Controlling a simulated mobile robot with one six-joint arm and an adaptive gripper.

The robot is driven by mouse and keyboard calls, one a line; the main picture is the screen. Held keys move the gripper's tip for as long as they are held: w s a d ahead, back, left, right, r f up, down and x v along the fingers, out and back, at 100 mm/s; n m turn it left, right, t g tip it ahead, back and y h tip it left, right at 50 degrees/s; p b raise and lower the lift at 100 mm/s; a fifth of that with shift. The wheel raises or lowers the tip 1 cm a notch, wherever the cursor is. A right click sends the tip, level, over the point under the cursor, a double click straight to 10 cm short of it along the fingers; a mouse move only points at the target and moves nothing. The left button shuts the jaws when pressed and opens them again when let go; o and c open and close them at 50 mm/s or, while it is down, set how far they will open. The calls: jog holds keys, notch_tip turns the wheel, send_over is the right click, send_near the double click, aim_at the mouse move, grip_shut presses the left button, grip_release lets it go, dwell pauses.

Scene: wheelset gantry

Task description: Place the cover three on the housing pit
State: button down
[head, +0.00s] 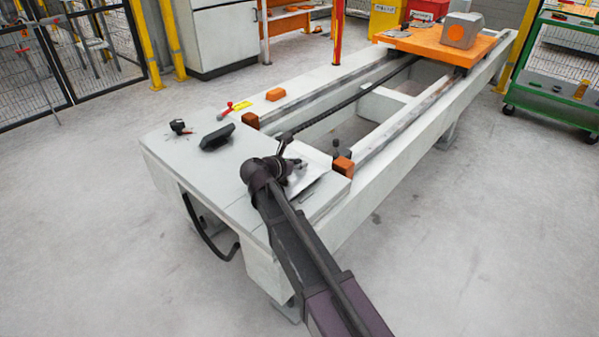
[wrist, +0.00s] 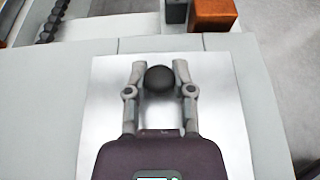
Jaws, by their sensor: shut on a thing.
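A pale, shiny square cover (wrist: 103,98) with a round black knob (wrist: 160,79) lies below my gripper in the wrist view. My gripper (wrist: 159,70) is shut on the knob, one finger on each side. In the head view my gripper (head: 290,168) is over the near end of the long grey gantry bed, and the cover (head: 314,160) shows partly behind it. No open pit shows around the cover; I cannot tell whether the cover rests on the bed top or is slightly above it. My arm hides part of it.
A black handle-like object (head: 217,137) and a small black knob (head: 179,126) sit on the bed top to the left. Orange blocks (head: 343,166) stand near the rails. An orange carriage (head: 437,44) with a grey housing is at the far end. A green cart (head: 555,95) stands right.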

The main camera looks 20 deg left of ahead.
jog(key=shift+f+b, duration=1)
jog(key=shift+f, duration=0.25)
jog(key=shift+f, duration=0.15)
jog(key=shift+c, duration=2.4)
grip_release()
jog(key=shift+r, duration=0.2)
jog(key=shift+s+a+r+p, duration=0.2)
jog(key=shift+s+r+p, duration=0.15)
jog(key=shift+s, duration=0.25)
jog(key=p+v, duration=0.3)
jog(key=v, duration=0.5)
jog(key=shift+s+a+r, duration=0.2)
jog(key=shift+s, duration=0.1)
jog(key=shift+p+v, duration=0.5)
jog(key=shift+v, duration=0.45)
jog(key=shift+f, duration=0.15)
